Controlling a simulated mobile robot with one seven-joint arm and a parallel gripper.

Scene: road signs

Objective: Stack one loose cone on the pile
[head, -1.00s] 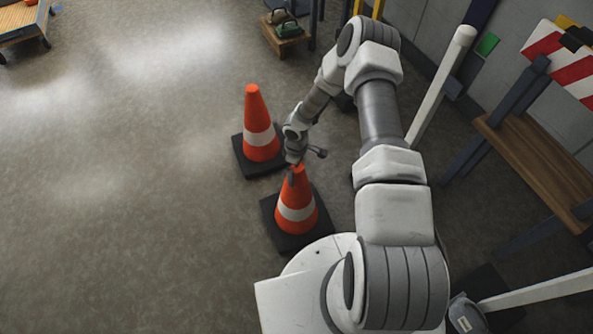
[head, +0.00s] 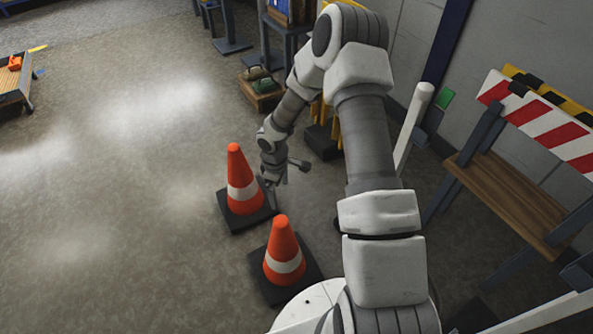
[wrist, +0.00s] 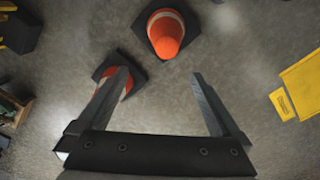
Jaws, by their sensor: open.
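Two orange cones with white bands and dark square bases stand upright on the floor in the head view. The farther cone (head: 241,183) is at left, and the nearer cone (head: 283,258) is close to my base. Each looks like a single cone; I cannot tell which is the pile. My gripper (head: 273,203) points down, open and empty, to the right of the farther cone and beyond the nearer one. In the wrist view, one cone (wrist: 166,35) lies ahead of the open fingers (wrist: 159,75), and another (wrist: 103,75) is partly hidden behind the left finger.
A red-and-white striped barrier (head: 545,125) with a wooden shelf (head: 508,200) stands at right. A white post (head: 411,130) leans beside my arm. A wooden crate (head: 262,98) and yellow posts (head: 322,120) are at the back. The floor at left (head: 110,220) is clear.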

